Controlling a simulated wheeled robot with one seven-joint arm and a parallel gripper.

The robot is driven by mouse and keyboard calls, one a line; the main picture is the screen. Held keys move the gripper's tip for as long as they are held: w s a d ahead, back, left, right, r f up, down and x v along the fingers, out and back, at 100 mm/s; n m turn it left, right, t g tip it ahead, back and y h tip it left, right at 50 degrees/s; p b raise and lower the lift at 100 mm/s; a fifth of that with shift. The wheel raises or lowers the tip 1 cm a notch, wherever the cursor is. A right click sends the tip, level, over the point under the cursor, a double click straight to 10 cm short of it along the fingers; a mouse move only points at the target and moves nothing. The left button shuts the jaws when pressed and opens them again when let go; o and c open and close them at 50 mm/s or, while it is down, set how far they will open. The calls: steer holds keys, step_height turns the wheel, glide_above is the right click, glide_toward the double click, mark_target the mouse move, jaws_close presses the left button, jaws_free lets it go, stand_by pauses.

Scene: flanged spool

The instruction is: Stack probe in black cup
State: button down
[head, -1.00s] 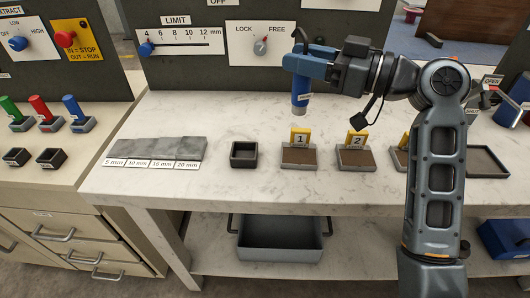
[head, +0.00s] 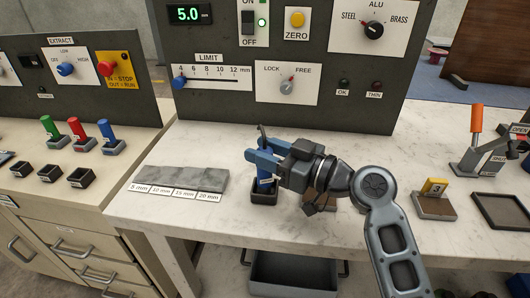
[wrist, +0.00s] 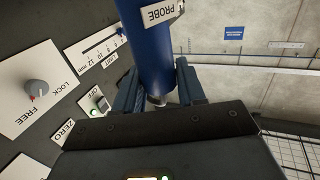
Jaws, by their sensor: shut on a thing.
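The probe is a blue cylinder (head: 265,174) with a white label. It stands about upright in the head view, its lower end at the mouth of the black cup (head: 264,196). I cannot tell how deep it sits or whether it touches the bottom. My gripper (head: 258,152) is shut on the probe from the right, above the cup. In the wrist view the probe (wrist: 150,45) lies between both fingers, with its PROBE label showing. The cup does not show there.
A grey step block (head: 185,180) labelled in mm lies left of the cup. The dark panel (head: 330,105) with dials stands close behind. Stand 3 (head: 435,200) and a flat tray (head: 500,210) are at right. My arm hides the stands between.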

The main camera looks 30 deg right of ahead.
steer(key=shift+f, duration=0.35)
steer(key=shift+f+b, duration=0.35)
steer(key=shift+b, duration=0.1)
steer(key=c, duration=0.7)
jaws_free()
steer(key=shift+o, duration=0.2)
steer(key=shift+r+p, duration=0.4)
steer(key=shift+p, duration=0.15)
steer(key=b+v, duration=0.2)
steer(key=v, duration=1)
steer(key=shift+f, duration=0.15)
